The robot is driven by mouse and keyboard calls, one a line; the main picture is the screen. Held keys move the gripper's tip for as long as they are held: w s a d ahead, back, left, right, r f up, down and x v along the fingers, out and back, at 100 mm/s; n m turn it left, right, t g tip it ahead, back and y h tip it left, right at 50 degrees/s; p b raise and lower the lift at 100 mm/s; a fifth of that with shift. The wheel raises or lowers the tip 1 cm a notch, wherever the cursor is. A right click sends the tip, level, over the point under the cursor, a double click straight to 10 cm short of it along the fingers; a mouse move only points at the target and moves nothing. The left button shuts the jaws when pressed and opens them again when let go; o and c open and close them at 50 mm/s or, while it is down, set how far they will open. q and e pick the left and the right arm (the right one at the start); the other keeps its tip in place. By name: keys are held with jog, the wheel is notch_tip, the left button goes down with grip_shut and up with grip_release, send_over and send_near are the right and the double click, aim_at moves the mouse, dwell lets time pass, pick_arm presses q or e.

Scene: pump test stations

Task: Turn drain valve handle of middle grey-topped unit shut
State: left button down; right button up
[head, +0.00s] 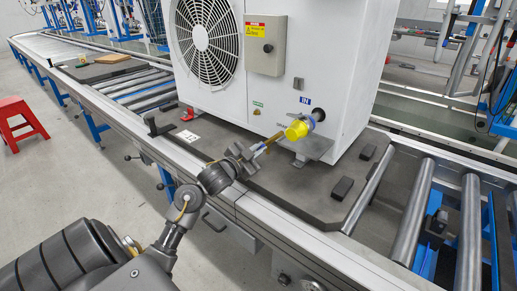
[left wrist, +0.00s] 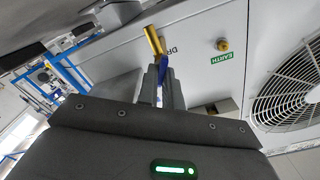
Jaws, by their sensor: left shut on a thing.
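The white pump unit (head: 285,100) stands on a dark pallet on the roller line; its top is out of view. A brass drain valve (head: 273,139) sticks out low on its side, beside a yellow cap (head: 297,130). In the left wrist view the brass valve (left wrist: 153,40) shows with its blue handle (left wrist: 163,68). My left gripper (head: 250,155) is at the valve. In the left wrist view its fingers (left wrist: 160,82) are shut on the blue handle, hiding part of it. My right gripper is in neither view.
The dark pallet (head: 300,198) holds small black blocks (head: 342,188). A metal rail (head: 215,183) runs along the near edge. Bare rollers (head: 412,212) lie at the right. A grey switch box (head: 265,45) and a fan grille (head: 207,38) are on the unit. A red stool (head: 20,122) stands at the left.

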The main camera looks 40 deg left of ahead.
pick_arm(q)
jog(key=m, duration=0.6)
jog(key=m+b, duration=0.1)
jog(key=m, duration=0.1)
jog(key=shift+d+f+m, duration=0.15)
jog(key=shift+f+m, duration=0.1)
jog(key=shift+m, duration=1.45)
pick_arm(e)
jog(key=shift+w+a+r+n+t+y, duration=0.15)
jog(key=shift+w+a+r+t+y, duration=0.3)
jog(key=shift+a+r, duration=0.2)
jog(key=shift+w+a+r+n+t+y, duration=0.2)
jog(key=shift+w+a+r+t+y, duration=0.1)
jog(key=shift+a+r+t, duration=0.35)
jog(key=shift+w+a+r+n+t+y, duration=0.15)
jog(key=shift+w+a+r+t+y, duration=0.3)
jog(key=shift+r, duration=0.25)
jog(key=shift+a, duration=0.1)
pick_arm(q)
jog(key=c, duration=1.6)
grip_release()
jog(key=shift+o, duration=0.2)
jog(key=shift+s, duration=0.15)
